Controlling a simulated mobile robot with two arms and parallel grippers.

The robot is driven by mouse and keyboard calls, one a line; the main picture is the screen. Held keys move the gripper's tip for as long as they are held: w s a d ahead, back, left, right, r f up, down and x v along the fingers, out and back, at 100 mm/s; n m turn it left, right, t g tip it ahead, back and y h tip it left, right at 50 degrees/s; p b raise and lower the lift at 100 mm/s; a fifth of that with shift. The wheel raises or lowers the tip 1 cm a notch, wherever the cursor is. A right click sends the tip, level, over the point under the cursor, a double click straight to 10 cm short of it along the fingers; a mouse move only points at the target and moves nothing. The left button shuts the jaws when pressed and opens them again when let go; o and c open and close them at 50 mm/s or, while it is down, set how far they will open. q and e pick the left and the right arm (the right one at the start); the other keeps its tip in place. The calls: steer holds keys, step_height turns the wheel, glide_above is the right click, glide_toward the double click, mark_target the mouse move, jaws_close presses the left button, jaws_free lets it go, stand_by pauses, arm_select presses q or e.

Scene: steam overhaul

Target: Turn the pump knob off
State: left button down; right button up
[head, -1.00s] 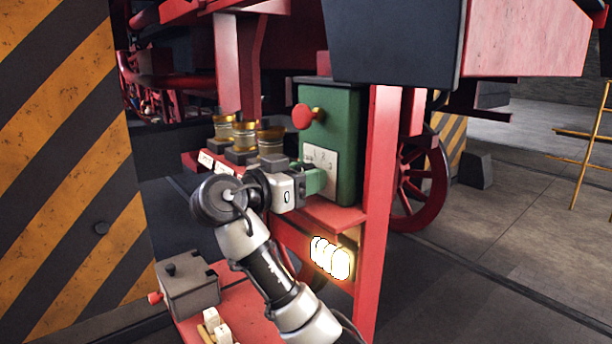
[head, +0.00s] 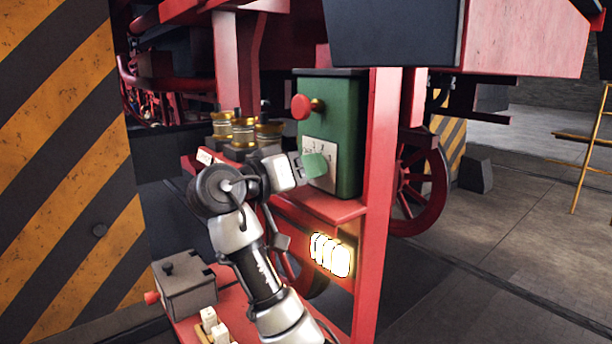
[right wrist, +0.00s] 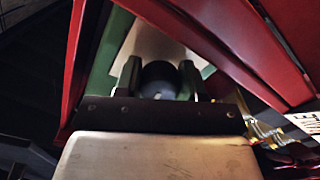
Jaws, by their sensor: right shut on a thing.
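The pump knob (right wrist: 160,78) is a dark, round-topped piece in the right wrist view, in front of a pale plate. My right gripper (right wrist: 159,82) has one finger on each side of it and is shut on it. In the head view the right gripper (head: 316,167) reaches the white marked plate (head: 311,150) on the green box (head: 345,130). The fingers hide the knob there, and I cannot read its setting. My left gripper is not in view.
A red mushroom button (head: 301,107) sits above the plate. Several brass-topped fittings (head: 243,132) stand left of the box. A red post (head: 378,200) rises at its right, with a lit lamp (head: 330,255) below. A grey box (head: 186,288) stands lower left.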

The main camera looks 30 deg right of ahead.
steer(key=n, duration=0.4)
steer(key=shift+r+n, duration=0.15)
steer(key=shift+n, duration=0.15)
steer(key=n, duration=0.2)
steer(key=shift+n, duration=0.3)
steer(key=shift+r+n+p, duration=0.1)
steer(key=shift+n+p, duration=0.55)
steer(key=shift+n, duration=0.95)
steer(key=o, duration=0.9)
